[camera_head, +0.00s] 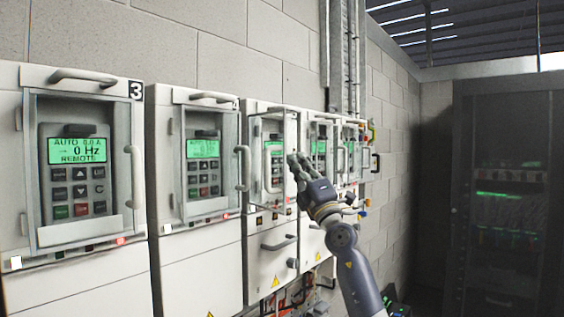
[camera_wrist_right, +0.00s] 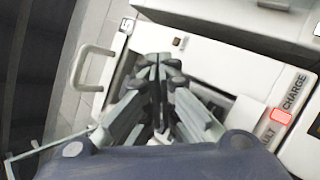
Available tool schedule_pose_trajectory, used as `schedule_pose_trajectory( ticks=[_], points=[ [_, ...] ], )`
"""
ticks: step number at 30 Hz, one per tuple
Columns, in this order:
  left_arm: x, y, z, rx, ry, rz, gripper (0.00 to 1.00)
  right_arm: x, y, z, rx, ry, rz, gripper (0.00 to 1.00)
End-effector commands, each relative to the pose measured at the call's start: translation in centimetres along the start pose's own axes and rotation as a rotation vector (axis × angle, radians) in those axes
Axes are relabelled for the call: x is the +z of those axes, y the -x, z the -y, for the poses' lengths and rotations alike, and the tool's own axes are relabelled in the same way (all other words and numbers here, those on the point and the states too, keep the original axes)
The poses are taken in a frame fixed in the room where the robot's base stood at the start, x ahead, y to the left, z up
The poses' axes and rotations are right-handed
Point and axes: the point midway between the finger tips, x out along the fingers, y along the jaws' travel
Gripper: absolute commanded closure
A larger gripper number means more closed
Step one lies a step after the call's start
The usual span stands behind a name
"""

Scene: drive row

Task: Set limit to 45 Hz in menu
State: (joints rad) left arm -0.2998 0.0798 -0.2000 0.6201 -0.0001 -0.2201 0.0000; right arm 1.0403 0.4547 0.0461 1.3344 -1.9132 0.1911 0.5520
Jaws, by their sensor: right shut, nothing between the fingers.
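A row of white drive cabinets runs along the block wall in the head view. The nearest is marked 3, and its green display (camera_head: 77,150) reads AUTO, 0 Hz, REMOTE above a keypad (camera_head: 79,193). The second display (camera_head: 203,148) and third display (camera_head: 276,138) are also lit green, but too small to read surely. My right gripper (camera_head: 294,163) is shut and empty, in front of the row near the third and fourth cabinets. In the right wrist view its fingers (camera_wrist_right: 160,65) are together and hide part of the cabinet behind. My left gripper is out of view.
A cover handle (camera_head: 243,167) stands out from the second cabinet. A red lamp (camera_wrist_right: 282,117) glows beside the CHARGE label in the wrist view, and a grey handle (camera_wrist_right: 88,67) is at left. A dark rack (camera_head: 500,190) stands at right.

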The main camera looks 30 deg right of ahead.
Motion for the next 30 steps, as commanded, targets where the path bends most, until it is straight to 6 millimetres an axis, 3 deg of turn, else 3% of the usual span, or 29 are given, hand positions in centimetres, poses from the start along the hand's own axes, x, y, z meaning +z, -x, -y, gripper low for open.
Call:
schedule_pose_trajectory(
  ticks=[30],
  points=[
    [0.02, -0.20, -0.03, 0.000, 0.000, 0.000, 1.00, -0.46, -0.64, 0.44, 0.000, 0.000, 0.000, 1.00]
  ],
)
